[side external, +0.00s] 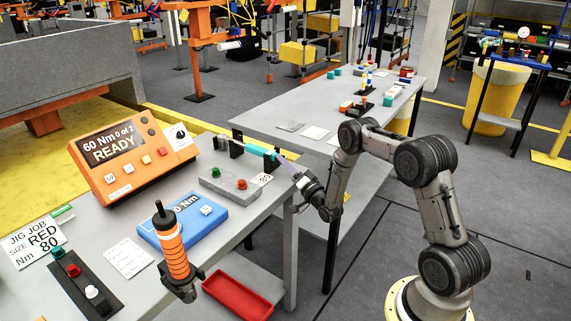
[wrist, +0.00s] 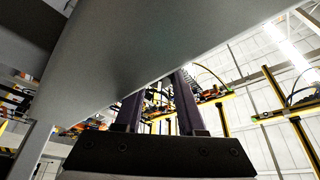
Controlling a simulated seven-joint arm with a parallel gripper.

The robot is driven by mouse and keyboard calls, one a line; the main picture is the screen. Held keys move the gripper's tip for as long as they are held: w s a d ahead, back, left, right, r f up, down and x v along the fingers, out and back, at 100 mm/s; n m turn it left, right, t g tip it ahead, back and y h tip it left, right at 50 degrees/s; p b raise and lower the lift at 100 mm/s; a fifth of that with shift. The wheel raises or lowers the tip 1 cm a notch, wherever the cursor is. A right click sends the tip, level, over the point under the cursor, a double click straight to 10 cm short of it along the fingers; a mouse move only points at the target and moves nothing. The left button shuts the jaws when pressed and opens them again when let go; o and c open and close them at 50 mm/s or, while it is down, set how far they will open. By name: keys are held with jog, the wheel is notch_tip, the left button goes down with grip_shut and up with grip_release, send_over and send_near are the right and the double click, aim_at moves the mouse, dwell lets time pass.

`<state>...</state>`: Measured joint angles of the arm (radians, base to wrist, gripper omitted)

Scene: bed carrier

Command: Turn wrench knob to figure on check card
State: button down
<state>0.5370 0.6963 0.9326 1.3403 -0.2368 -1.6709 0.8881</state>
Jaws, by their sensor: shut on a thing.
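The check card (side external: 36,244) at the left reads "JIG JOB SIZE RED Nm 80". The teal wrench (side external: 258,150) lies across black stands (side external: 236,147) at the table's far edge. My gripper (side external: 280,161), with purple fingers, reaches up from the right and is shut on the wrench's right end. The gripped knob is hidden between the fingers, and its setting cannot be read.
A blue box (side external: 205,217) with a part-hidden "0 Nm" display stands behind an upright orange-handled tool (side external: 170,242). A grey block (side external: 215,187) with red and green buttons lies near my gripper. A red tray (side external: 240,292) is at the front. Another table (side external: 260,122) stands behind.

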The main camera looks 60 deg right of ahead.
jog(key=m+g, duration=0.1)
jog(key=m, duration=0.1)
jog(key=m+g, duration=0.1)
jog(key=m, duration=0.5)
jog(key=shift+a+r+g+h, duration=0.1)
jog(key=shift+r+g+h, duration=0.15)
jog(key=shift+g+h, duration=0.15)
jog(key=m+g, duration=0.1)
jog(key=m, duration=0.2)
jog(key=shift+r+y, duration=0.1)
jog(key=shift+y, duration=0.2)
jog(key=shift+m+g+y, duration=0.5)
jog(key=shift+m+g, duration=0.1)
jog(key=shift+m, duration=1)
jog(key=c, duration=0.5)
grip_release()
jog(key=v, duration=1.3)
jog(key=shift+s+r, duration=0.2)
jog(key=shift+s, duration=0.2)
